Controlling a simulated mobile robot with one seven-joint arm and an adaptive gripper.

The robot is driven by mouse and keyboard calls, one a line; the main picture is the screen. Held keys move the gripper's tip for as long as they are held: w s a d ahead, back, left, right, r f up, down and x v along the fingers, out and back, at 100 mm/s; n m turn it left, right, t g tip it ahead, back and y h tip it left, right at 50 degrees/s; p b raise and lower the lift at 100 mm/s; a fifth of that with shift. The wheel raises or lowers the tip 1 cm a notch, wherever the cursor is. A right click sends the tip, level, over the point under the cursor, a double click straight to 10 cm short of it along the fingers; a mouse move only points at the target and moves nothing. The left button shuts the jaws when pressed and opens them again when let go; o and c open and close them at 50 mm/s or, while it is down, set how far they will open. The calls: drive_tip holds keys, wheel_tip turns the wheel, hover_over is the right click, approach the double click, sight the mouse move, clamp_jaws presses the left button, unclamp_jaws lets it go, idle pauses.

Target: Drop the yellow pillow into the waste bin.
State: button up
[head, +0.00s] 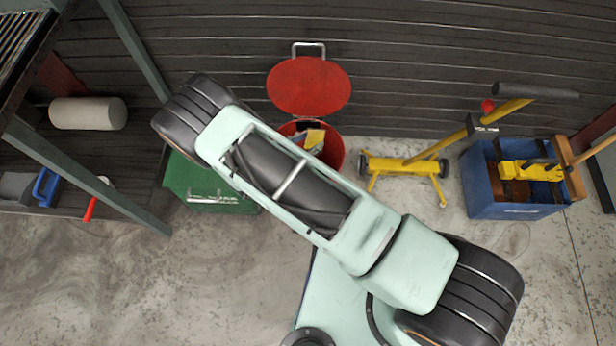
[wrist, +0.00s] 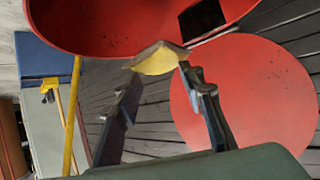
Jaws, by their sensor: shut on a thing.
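The yellow pillow (wrist: 158,62) is pinched between the fingertips of my gripper (wrist: 157,70) in the wrist view. A grey-brown edge of it also shows. The red waste bin (wrist: 90,25) fills the top of that view, and the pillow overlaps its rim in the picture. I cannot tell the pillow's height relative to the rim. In the head view the bin (head: 336,150) stands by the wall, partly hidden by my arm. Its red lid (head: 309,86) is up. A yellow patch shows at its opening, perhaps the pillow. My gripper is hidden there.
A dark rectangular thing (wrist: 201,18) shows within the bin. A green box (head: 205,190) stands left of the bin. A yellow wheeled stand (head: 400,167) and a blue crate (head: 510,205) with tools are to the right. Shelving (head: 90,180) is at left; the front floor is clear.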

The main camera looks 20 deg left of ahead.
sight(308, 149)
drive_tip(key=shift+f+b, duration=0.8)
drive_tip(key=shift+f, duration=0.95)
drive_tip(key=o, duration=1.4)
drive_tip(key=v, duration=1.2)
drive_tip(key=shift+r, duration=0.1)
